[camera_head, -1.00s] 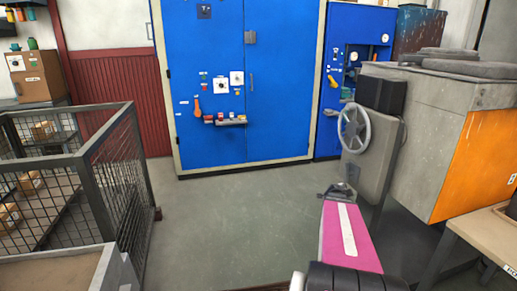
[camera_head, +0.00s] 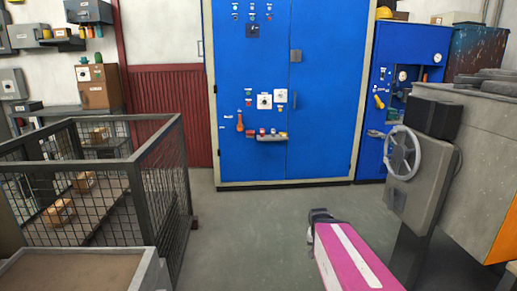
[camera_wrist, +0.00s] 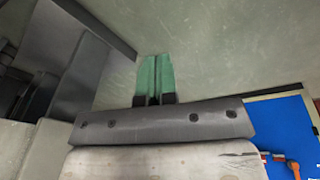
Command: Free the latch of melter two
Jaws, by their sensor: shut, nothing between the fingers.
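My gripper's green fingers (camera_wrist: 154,78) are together and empty in the wrist view, over bare grey floor. In the head view the dark end of my arm, with my gripper (camera_head: 321,215), is low in front of the tall blue cabinet (camera_head: 328,100) and well apart from it.
A mesh cage (camera_head: 160,170) with boxes stands at left, a tray (camera_head: 148,270) in front of it. A grey machine with a handwheel (camera_head: 403,152) stands close at right. The floor (camera_head: 255,235) between them is clear.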

